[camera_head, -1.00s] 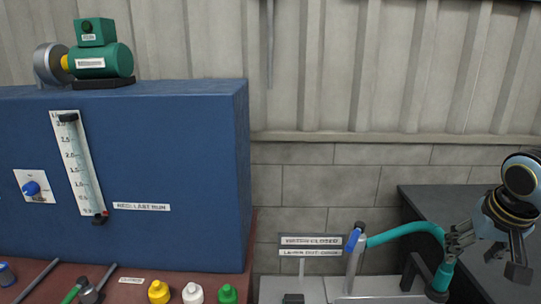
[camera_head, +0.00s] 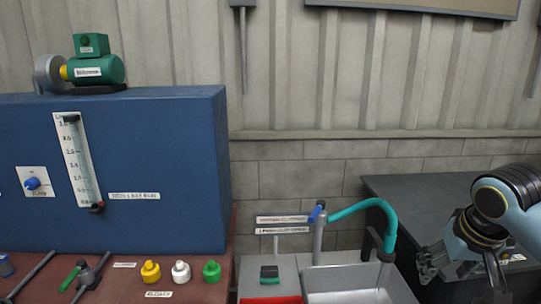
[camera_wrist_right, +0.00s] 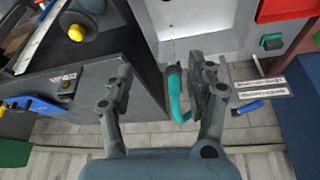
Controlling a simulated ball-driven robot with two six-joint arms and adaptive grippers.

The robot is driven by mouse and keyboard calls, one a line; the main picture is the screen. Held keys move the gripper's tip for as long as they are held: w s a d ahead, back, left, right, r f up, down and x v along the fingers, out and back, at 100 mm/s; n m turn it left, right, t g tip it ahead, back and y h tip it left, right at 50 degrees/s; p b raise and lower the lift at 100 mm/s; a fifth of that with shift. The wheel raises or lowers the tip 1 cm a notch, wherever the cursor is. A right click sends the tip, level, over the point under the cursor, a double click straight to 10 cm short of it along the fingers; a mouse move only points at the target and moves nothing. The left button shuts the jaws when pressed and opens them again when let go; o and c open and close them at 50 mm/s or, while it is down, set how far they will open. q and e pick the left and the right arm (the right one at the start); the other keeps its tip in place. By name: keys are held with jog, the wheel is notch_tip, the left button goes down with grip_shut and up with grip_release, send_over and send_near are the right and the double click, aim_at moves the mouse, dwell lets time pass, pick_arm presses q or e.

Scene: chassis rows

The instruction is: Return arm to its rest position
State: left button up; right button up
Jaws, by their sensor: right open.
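My right gripper (camera_head: 455,272) is open and empty, low at the right of the head view, its arm coming in from the right edge. Both of its fingers (camera_wrist_right: 163,78) show spread apart in the right wrist view. The teal hose (camera_head: 372,203) arches over the sink and ends left of the gripper, with a visible space between them. In the right wrist view the hose (camera_wrist_right: 176,98) appears between the fingers, close to the right-hand one. My left gripper is not in view.
A dark bench (camera_head: 425,190) lies behind and beside the right gripper. The pale sink (camera_head: 345,283) stands left of it, with a blue-handled valve (camera_head: 317,213).

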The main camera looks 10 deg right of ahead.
jog(key=s+a+n, duration=0.2)
jog(key=s+a, duration=0.2)
jog(key=s, duration=0.3)
jog(key=s+a+f+n, duration=0.1)
jog(key=s+a, duration=0.2)
jog(key=s, duration=0.4)
jog(key=s+a+n, duration=0.2)
jog(key=s+a, duration=0.2)
jog(key=s, duration=0.2)
notch_tip(320, 180, down, 37)
jog(key=s+d+g+y+b, duration=0.1)
jog(key=s+d+g+b, duration=0.1)
jog(key=b, duration=0.9)
pick_arm(q)
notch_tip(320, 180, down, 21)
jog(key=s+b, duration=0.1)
jog(key=b, duration=0.9)
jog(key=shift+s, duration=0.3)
pick_arm(e)
jog(key=s+f, duration=0.9)
jog(key=f, duration=0.4)
jog(key=s+d+f+g, duration=0.1)
jog(key=s+f, duration=0.9)
jog(key=f, duration=0.2)
jog(key=shift+d+f+m, duration=0.25)
jog(key=shift+f+m, duration=0.15)
